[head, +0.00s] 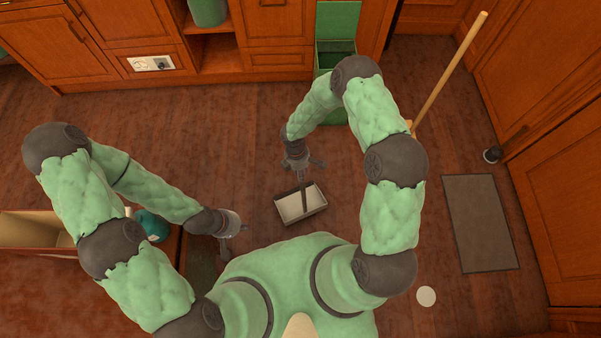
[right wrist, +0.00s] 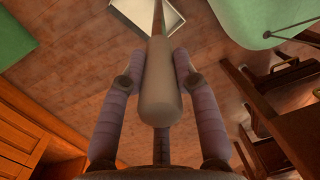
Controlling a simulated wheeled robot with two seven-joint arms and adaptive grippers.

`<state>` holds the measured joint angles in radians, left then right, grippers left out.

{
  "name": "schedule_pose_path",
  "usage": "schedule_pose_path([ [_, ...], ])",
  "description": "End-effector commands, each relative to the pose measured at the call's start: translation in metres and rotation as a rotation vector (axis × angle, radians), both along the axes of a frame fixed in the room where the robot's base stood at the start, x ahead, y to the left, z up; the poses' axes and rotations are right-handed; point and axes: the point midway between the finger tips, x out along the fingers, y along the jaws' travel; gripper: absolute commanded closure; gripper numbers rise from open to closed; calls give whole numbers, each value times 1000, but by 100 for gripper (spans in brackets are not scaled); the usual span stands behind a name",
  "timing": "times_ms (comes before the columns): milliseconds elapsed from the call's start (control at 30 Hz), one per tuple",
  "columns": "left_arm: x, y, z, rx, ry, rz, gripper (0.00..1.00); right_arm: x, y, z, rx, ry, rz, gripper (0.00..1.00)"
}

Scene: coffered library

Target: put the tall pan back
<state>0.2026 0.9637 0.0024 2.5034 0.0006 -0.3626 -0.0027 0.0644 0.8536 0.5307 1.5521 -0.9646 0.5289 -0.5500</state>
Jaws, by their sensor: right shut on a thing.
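The tall pan (head: 318,199) is a pale, dark-edged dustpan with an upright handle, in front of my body in the head view. My right gripper (head: 303,165) is above it. In the right wrist view the pan's tray (right wrist: 178,20) shows at the top, and its thick grey-beige handle grip (right wrist: 160,90) lies between my fingers, which are shut on it. I cannot tell whether the tray touches the floor. My left gripper (head: 233,228) is to the left of the pan, apart from it, with its fingers spread and nothing seen between them.
A green bin (head: 335,52) stands by the cabinets at the back. A long wooden stick (head: 450,70) slants up at the right. A grey mat (head: 480,222) and a pale disc (head: 426,296) lie on the right floor. A teal object (head: 152,226) is at the left.

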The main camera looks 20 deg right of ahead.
Motion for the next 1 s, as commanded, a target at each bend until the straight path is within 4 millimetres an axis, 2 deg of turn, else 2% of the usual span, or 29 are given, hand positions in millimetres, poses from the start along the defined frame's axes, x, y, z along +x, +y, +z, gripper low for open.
schedule_pose_path([
  [67,0,0,-6,0,0,0,100,7,-2,-8,-1,-4,-4,100],
  [300,0,0,-23,0,0,0,100,5,-1,-34,1,-3,0,100],
  [567,0,0,-23,0,0,0,100,3,0,-37,4,-1,2,100],
  [600,0,0,-23,0,0,0,100,1,1,-38,5,3,2,58],
  [667,0,0,-23,0,0,0,100,2,0,-38,4,2,2,43],
  [1000,0,0,-23,0,0,0,100,4,-1,-35,1,-1,0,43],
])
